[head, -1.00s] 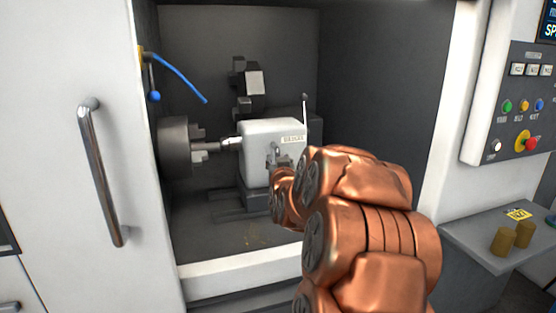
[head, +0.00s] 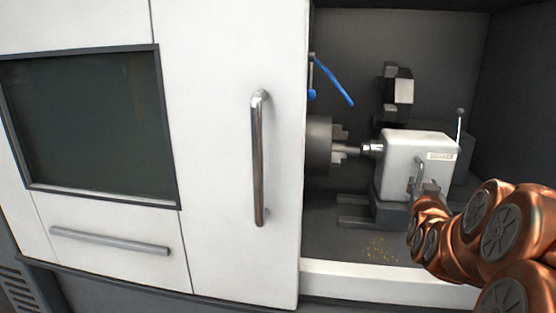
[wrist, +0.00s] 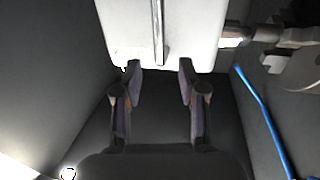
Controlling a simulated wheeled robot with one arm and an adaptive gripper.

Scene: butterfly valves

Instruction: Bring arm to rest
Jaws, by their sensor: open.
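My copper arm (head: 500,230) reaches in from the lower right of the head view toward the open machine bay. In the wrist view my gripper (wrist: 160,68) is open, with its two dark fingers apart and nothing between the tips. The white tailstock block (wrist: 195,30) lies just beyond the fingers, with a grey lever (wrist: 158,35) lined up with the gap. The block also shows in the head view (head: 400,155). There the arm's end is close to its front, and I cannot tell whether they touch.
A chuck (head: 319,145) stands left of the block, and a blue hose (head: 335,85) hangs above it. The white sliding door (head: 225,150) with its metal handle (head: 259,160) borders the bay on the left. The white sill (head: 370,283) crosses below.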

